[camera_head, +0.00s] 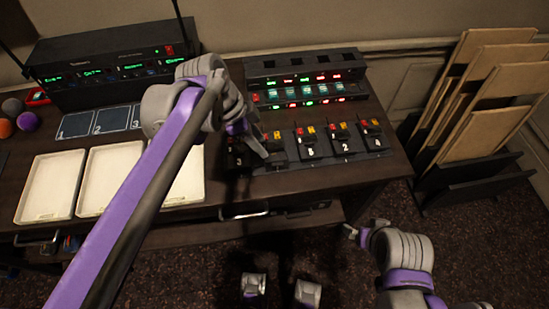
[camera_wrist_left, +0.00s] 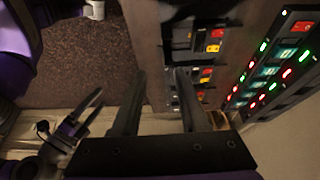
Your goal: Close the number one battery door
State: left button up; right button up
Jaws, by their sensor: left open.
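A row of small black battery units (camera_head: 310,149) with red and yellow blocks on top stands on a black base at the desk's front right. The numbers 3, 5, 2 and 4 are readable. The second unit from the left (camera_head: 277,151) shows no readable number and is partly behind my left gripper (camera_head: 258,147), so I cannot tell how its door stands. My left gripper is open, between unit 3 (camera_head: 238,161) and that second unit. In the left wrist view its fingers (camera_wrist_left: 160,75) are apart near the row. My right gripper (camera_head: 351,232) is off the desk's front.
A device with green and red lights (camera_head: 308,91) stands behind the row. White trays (camera_head: 51,187), dark numbered squares (camera_head: 75,124) and a black radio receiver (camera_head: 110,64) are on the left. A rack of boards (camera_head: 490,75) stands to the right.

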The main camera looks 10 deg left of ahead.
aim_at(277, 163)
pick_arm(q)
jog(key=b+x, duration=0.1)
jog(key=x, duration=0.8)
jog(key=shift+a, duration=0.1)
grip_shut()
